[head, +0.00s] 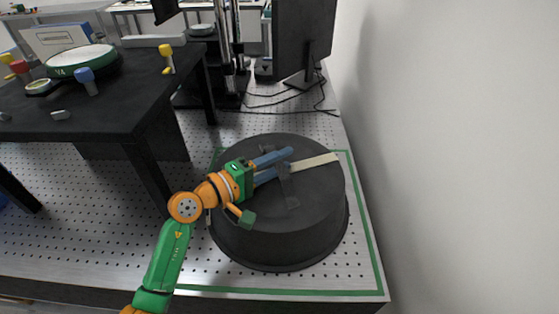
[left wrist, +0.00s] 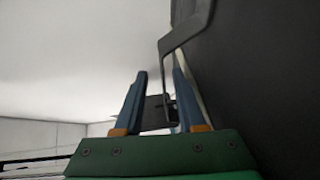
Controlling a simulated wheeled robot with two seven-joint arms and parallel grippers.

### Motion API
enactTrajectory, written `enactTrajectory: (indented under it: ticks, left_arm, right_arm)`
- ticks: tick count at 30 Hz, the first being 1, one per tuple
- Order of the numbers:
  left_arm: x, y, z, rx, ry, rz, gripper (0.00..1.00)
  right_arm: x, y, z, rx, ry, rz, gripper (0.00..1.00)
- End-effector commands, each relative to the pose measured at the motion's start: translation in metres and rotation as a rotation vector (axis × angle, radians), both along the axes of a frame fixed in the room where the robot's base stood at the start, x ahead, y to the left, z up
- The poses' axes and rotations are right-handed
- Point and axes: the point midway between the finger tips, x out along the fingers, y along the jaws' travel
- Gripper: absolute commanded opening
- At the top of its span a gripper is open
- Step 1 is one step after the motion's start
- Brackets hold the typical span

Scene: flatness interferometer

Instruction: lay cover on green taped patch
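The cover (head: 305,225) is a large dark round drum with a flat top, a dark bar handle (head: 287,190) and a pale strip (head: 318,162) on top. It stands upright, seemingly resting on the perforated table, over the patch outlined in green tape (head: 372,235). Tape shows behind, right and in front; the left side is mostly hidden by the cover and my arm. My left gripper (head: 280,163) is over the cover's top at the handle, blue fingers apart. In the left wrist view the dark handle (left wrist: 188,38) reaches between the spread fingers (left wrist: 160,95), not visibly clamped. My right gripper is not in view.
A black table (head: 110,115) at left holds a round green-and-white part (head: 80,60) and several coloured knobs. A monitor (head: 303,38) with loose cables stands behind. A white wall (head: 450,150) rises at right. Perforated tabletop (head: 90,230) is bare at front left.

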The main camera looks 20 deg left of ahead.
Motion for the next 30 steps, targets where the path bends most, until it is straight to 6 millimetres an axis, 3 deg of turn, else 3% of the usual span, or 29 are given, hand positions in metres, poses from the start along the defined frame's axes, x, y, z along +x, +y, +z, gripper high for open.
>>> enactTrajectory:
  ticks: [5, 19, 30]
  left_arm:
    - [-0.006, 0.005, -0.002, 0.001, 0.001, 0.002, 0.39]
    - [-0.088, 0.060, 0.004, 0.001, 0.002, 0.002, 0.39]
    - [-0.100, 0.066, 0.011, 0.000, 0.000, -0.001, 0.39]
  right_arm:
    - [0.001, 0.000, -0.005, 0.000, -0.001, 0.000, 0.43]
    - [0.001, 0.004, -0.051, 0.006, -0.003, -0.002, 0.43]
    - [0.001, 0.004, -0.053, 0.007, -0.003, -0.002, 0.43]
